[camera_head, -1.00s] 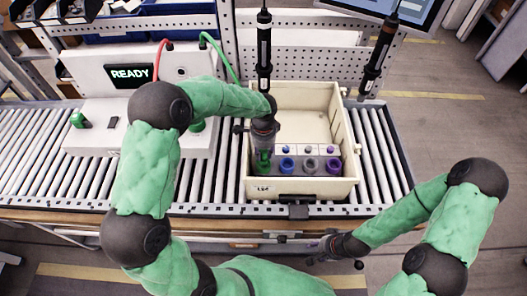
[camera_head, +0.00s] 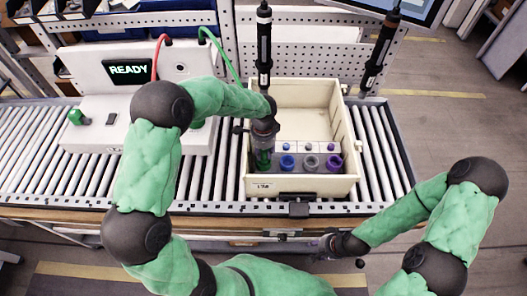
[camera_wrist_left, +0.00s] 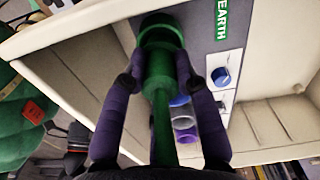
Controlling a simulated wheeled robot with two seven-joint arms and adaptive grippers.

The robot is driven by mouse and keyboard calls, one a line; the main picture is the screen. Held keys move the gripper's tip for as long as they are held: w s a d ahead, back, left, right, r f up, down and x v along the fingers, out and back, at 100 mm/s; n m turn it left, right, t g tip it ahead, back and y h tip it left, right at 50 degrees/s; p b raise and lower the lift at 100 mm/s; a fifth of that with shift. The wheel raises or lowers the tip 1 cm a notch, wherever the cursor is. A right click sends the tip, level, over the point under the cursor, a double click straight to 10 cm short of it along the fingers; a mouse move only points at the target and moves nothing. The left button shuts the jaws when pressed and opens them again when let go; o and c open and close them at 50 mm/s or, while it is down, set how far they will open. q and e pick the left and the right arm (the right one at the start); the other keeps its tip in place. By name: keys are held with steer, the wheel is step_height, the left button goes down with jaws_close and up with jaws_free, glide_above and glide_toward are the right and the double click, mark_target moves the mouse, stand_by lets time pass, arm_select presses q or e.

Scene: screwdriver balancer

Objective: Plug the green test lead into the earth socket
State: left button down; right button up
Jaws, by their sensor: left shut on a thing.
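My left gripper (camera_wrist_left: 160,85) is shut on the green test lead (camera_wrist_left: 160,75), its dark fingers on either side of the plug. The plug points at the green ring of the earth socket (camera_wrist_left: 160,24), beside the EARTH label. Plug and ring overlap in the left wrist view; I cannot tell how deep the plug sits. In the head view my left gripper (camera_head: 263,148) points down into the cream bin (camera_head: 345,125) and hides most of the green socket. My right gripper (camera_head: 326,246) is low in front of the conveyor, apart from the bin; its fingers are unclear.
Blue (camera_head: 287,162), grey (camera_head: 311,162) and purple (camera_head: 334,162) sockets sit right of the green one. A white tester (camera_head: 90,125) showing READY stands left, with red and green leads on top.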

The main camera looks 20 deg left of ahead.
arm_select(q)
steer(key=shift+f+b, duration=0.6)
steer(key=shift+f, duration=0.45)
steer(key=c, duration=0.9)
jaws_free()
steer(key=shift+r, duration=0.1)
step_height(320, 180, up, 12)
steer(key=shift+f, duration=0.1)
